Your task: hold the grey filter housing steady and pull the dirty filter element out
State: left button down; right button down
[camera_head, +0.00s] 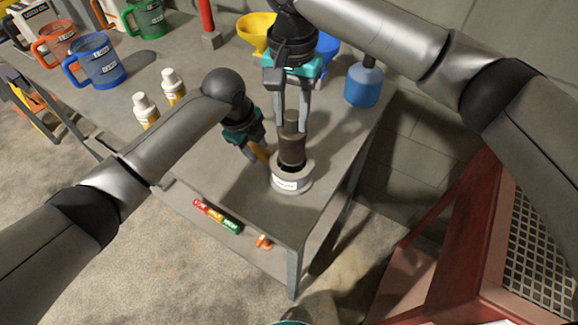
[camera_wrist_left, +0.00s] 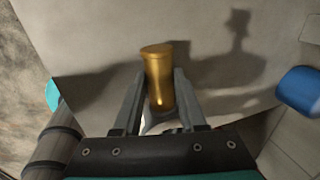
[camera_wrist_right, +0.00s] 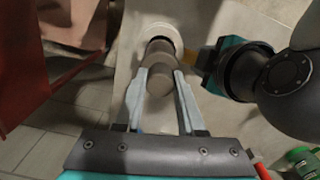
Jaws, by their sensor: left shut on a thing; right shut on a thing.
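The grey filter housing (camera_head: 291,183), a short round cup with a white label, stands upright near the bench's front corner. The dark brown filter element (camera_head: 291,150) rises upright from its mouth; how much of it is inside is hidden. My right gripper (camera_head: 291,126) is shut from above on the element's narrower top, which also shows between its fingers in the right wrist view (camera_wrist_right: 159,88). My left gripper (camera_head: 260,150) is beside the housing, shut on a brass-coloured grip (camera_wrist_left: 159,75) at the housing's side. Its fingertips are partly hidden in the head view.
The grey bench (camera_head: 220,185) carries two small white-capped bottles (camera_head: 146,108), a blue mug (camera_head: 95,62) and a blue container (camera_head: 364,84). A yellow funnel (camera_head: 255,30) is behind my right gripper. A red frame (camera_head: 450,235) stands at the right. The bench's front edge is close to the housing.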

jog(key=shift+r, duration=2.15)
pick_arm(q)
jog(key=shift+c, duration=1.9)
grip_release()
jog(key=v, duration=1.2)
